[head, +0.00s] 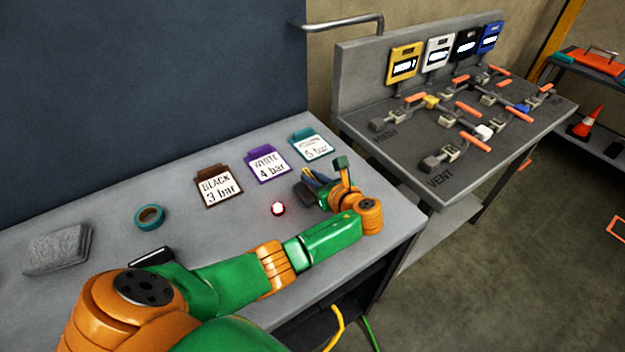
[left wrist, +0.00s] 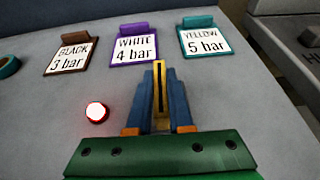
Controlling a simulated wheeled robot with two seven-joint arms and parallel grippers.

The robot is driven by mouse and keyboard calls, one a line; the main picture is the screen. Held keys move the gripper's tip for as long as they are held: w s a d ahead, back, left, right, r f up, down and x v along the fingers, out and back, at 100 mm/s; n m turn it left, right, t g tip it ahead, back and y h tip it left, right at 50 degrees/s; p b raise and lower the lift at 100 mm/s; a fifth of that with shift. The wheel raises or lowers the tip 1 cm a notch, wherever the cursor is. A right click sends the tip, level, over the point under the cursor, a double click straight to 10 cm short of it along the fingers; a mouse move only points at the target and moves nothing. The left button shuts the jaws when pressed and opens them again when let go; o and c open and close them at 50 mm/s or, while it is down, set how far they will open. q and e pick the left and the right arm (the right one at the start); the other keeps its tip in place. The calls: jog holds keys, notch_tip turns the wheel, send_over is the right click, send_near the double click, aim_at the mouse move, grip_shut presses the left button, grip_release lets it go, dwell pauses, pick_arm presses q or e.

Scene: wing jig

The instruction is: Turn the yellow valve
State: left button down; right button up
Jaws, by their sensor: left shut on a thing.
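The yellow valve (head: 431,102) sits on the dark grey valve bench, with an orange handle (head: 414,98) beside its yellow hub. My left gripper (head: 318,184) is over the near table, well apart from the valve. In the left wrist view, its blue fingers (left wrist: 160,95) are shut on a thin upright thing with a yellow edge (left wrist: 160,72); I cannot tell what it is. A teal card (left wrist: 204,42) reading "YELLOW 5 bar" lies beyond the fingers. The right gripper is not in view.
Purple "WHITE 4 bar" (head: 267,164) and brown "BLACK 3 bar" (head: 217,186) cards, a glowing red button (head: 278,209), a teal tape roll (head: 150,217) and a grey block (head: 57,250) are on the table. Other valves and upright coloured plates (head: 405,64) occupy the bench.

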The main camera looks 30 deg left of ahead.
pick_arm(q)
jog(key=shift+n+g, duration=0.3)
dwell(0.4)
jog(key=c, duration=0.8)
grip_release()
jog(key=shift+a, duration=0.1)
jog(key=v, duration=0.7)
jog(key=shift+f, duration=0.1)
